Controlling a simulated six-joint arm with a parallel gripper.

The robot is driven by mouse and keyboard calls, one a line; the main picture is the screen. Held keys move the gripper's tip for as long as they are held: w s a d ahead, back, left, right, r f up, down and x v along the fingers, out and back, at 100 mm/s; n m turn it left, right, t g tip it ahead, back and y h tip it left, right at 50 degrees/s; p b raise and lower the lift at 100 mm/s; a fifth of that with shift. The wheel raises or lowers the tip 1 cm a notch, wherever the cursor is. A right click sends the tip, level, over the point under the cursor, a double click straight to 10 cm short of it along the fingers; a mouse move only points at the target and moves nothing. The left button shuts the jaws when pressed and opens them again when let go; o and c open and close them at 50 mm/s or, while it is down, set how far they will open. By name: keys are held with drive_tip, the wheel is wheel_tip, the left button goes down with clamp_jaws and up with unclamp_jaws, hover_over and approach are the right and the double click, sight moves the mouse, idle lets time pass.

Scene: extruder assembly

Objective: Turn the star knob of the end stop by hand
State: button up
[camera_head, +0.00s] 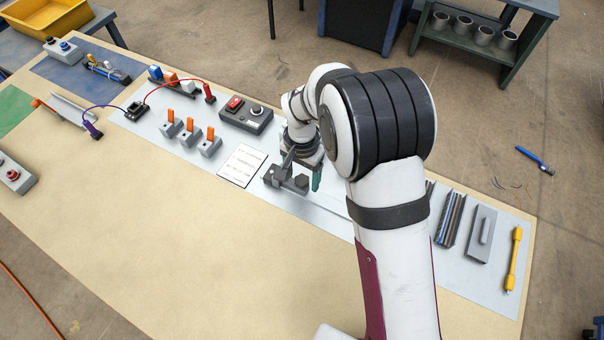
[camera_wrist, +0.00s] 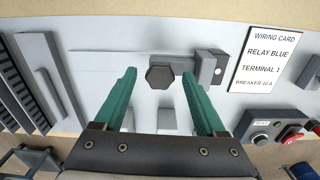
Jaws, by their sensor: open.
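The end stop (camera_head: 272,177) is a grey block assembly on the light panel, right of the wiring card. In the wrist view the end stop (camera_wrist: 207,66) has a dark, roughly six-sided knob (camera_wrist: 160,77) at its left end. My gripper (camera_head: 316,178) comes down at the knob side of the end stop. In the wrist view my gripper (camera_wrist: 159,72) is open, with a green finger on each side of the knob. A gap shows between the knob and each fingertip. I cannot tell how far above the knob the tips are.
The wiring card (camera_head: 242,165) lies beside the end stop. A switch box (camera_head: 246,114) and several orange-levered breakers (camera_head: 190,134) stand farther left. Slotted ducts (camera_head: 451,220), a grey plate with a handle (camera_head: 481,234) and a yellow tool (camera_head: 513,259) lie right. The front tabletop (camera_head: 200,260) is clear.

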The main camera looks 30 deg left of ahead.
drive_tip(key=shift+r, duration=3)
drive_tip(key=shift+r, duration=0.15)
wheel_tip(320, 180, up, 16)
drive_tip(key=s+d+m, duration=0.1)
drive_tip(key=s+d, duration=0.2)
drive_tip(key=d, duration=0.6)
drive_tip(key=s+d+m, duration=0.2)
drive_tip(key=s+d, duration=0.1)
drive_tip(key=d, duration=0.6)
drive_tip(key=s+d+f+m+y, duration=0.1)
drive_tip(key=s+d+f, duration=0.1)
drive_tip(key=s, duration=0.4)
drive_tip(key=s+d+f+m, duration=0.1)
drive_tip(key=s+d+f, duration=0.1)
drive_tip(key=s+d, duration=0.3)
drive_tip(key=shift+s+d+f+y, duration=0.2)
drive_tip(key=shift+s+f+y, duration=0.2)
drive_tip(key=shift+s, duration=0.45)
